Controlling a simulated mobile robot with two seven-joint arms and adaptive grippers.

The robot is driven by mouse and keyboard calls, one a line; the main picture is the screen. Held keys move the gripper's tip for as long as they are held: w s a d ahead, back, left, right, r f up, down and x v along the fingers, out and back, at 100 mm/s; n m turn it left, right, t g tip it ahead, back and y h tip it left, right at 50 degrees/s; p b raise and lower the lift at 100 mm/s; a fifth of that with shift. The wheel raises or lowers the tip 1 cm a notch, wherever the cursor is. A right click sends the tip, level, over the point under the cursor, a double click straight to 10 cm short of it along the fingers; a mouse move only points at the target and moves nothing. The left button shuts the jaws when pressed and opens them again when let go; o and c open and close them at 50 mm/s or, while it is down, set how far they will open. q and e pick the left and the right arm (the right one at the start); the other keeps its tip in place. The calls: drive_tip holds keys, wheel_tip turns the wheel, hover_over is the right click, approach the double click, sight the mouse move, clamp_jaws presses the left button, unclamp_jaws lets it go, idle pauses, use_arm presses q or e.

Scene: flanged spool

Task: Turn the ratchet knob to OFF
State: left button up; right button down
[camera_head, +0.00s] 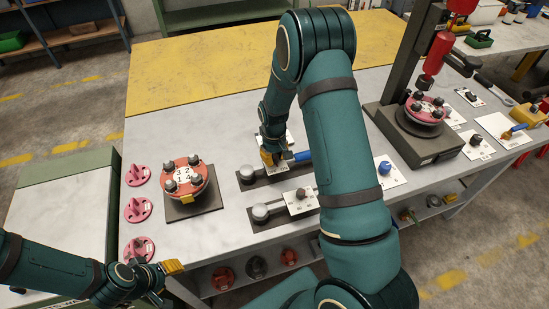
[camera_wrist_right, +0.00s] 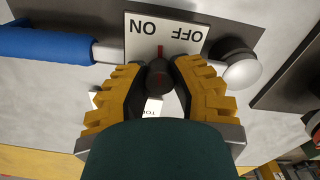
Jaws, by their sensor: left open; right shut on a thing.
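The ratchet knob (camera_wrist_right: 158,78) is small and dark, with a red pointer line, in the right wrist view. It stands at the edge of a white plate (camera_wrist_right: 139,18) marked ON and OFF, which appears upside down. The red line points at the plate between the two words. My right gripper (camera_wrist_right: 160,72) has its yellow fingers on both sides of the knob, shut on it. In the head view, my right gripper (camera_head: 270,158) is at the ratchet, and the knob is hidden there. My left gripper (camera_head: 165,281) is open and empty at the lower left, away from the ratchet.
A blue handle (camera_wrist_right: 45,44) and a round silver part (camera_wrist_right: 242,70) flank the knob. In the head view, a second unit with a small knob (camera_head: 300,194) lies nearer. A red flanged spool (camera_head: 184,175) stands left; a dark press (camera_head: 414,140) stands right.

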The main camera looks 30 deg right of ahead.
sight(274, 156)
drive_tip(key=m, duration=0.4)
drive_tip(key=shift+m, duration=2.3)
drive_tip(key=c, duration=0.7)
unclamp_jaws()
drive_tip(key=shift+c, duration=0.2)
wheel_tip(274, 156, up, 12)
drive_tip(key=shift+a, duration=0.1)
